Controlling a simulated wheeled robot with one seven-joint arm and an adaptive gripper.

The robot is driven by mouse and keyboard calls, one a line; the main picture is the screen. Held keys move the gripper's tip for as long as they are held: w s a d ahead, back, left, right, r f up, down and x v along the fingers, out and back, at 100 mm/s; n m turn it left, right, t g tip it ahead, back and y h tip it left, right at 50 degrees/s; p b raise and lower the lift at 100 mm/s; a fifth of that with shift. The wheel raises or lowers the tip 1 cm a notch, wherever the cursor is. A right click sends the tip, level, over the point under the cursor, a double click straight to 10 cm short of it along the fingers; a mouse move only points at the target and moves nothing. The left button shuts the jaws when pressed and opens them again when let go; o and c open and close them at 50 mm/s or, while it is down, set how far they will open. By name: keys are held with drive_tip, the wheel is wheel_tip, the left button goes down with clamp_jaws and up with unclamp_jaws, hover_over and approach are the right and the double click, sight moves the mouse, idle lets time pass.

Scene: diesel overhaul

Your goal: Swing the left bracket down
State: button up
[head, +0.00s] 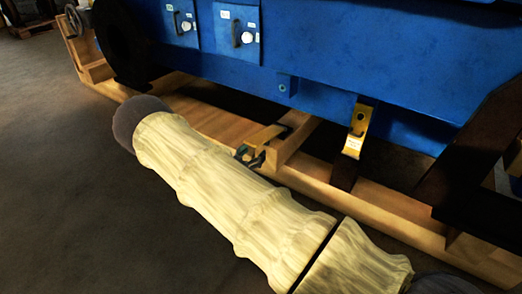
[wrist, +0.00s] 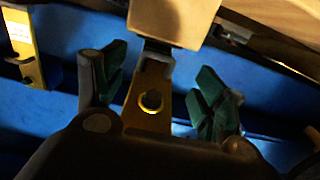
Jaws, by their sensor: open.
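The left bracket (head: 262,138) is a small yellow metal strap at the lower edge of the blue engine, sticking outward beside a wooden block. My gripper (head: 250,157) is at its outer end, mostly hidden behind my arm. In the wrist view, my gripper (wrist: 161,70) is open, with a green-padded finger on each side of the bracket (wrist: 148,118). Gaps show between the pads and the strap. The strap has a dark round hole or bolt with a yellow ring. The right bracket (head: 355,130) hangs down with a white label; it also shows in the wrist view (wrist: 20,35).
The blue engine (head: 330,50) stands over a wooden frame (head: 375,205). A wooden block (head: 292,140) is close to my gripper. A dark diagonal support (head: 470,150) is at the right. Open floor (head: 60,180) lies at the left.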

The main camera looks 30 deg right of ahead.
sight(266, 139)
drive_tip(key=shift+b+x, duration=1)
drive_tip(key=shift+x, duration=1.9)
drive_tip(key=shift+c, duration=0.5)
